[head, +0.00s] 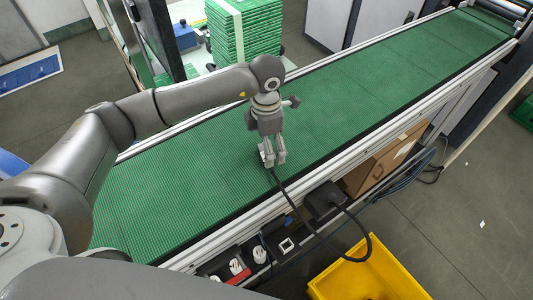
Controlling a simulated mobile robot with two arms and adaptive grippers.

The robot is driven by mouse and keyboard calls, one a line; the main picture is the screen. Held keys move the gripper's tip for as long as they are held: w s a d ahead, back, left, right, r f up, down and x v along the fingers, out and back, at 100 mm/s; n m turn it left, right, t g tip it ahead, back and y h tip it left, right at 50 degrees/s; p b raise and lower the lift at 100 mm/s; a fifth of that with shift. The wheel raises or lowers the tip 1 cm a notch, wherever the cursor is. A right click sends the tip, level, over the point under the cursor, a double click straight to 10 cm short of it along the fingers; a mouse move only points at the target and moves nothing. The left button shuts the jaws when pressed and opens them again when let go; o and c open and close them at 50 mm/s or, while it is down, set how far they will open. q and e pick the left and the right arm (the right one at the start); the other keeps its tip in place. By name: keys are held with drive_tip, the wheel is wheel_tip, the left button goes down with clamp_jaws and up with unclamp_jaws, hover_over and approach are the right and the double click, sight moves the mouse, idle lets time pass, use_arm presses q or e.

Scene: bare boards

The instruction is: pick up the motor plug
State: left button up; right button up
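My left gripper (274,161) points down over the green conveyor belt (190,180), close to its near edge. Its two grey fingers are close together. A small grey piece (264,149) shows beside the left finger and may be part of the motor plug, which is mostly hidden by the fingers. A black cable (288,196) starts right below the fingertips and hangs over the belt's near side. I cannot tell whether the fingers are closed on the plug or only around it. My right gripper is out of view.
A black box (323,199) on the conveyor's side joins a looping cable. Sockets (286,245) line the lower frame. A yellow crate (372,272) and a cardboard box (385,160) are below. Green stacked trays (245,30) stand behind. The belt's right stretch is clear.

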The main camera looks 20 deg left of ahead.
sight(262, 154)
use_arm(q)
wheel_tip(262, 154, down, 3)
drive_tip(key=shift+s+f+p, duration=0.1)
drive_tip(key=shift+f+p, duration=0.1)
drive_tip(key=shift+p, duration=0.55)
drive_tip(key=shift+f, duration=0.3)
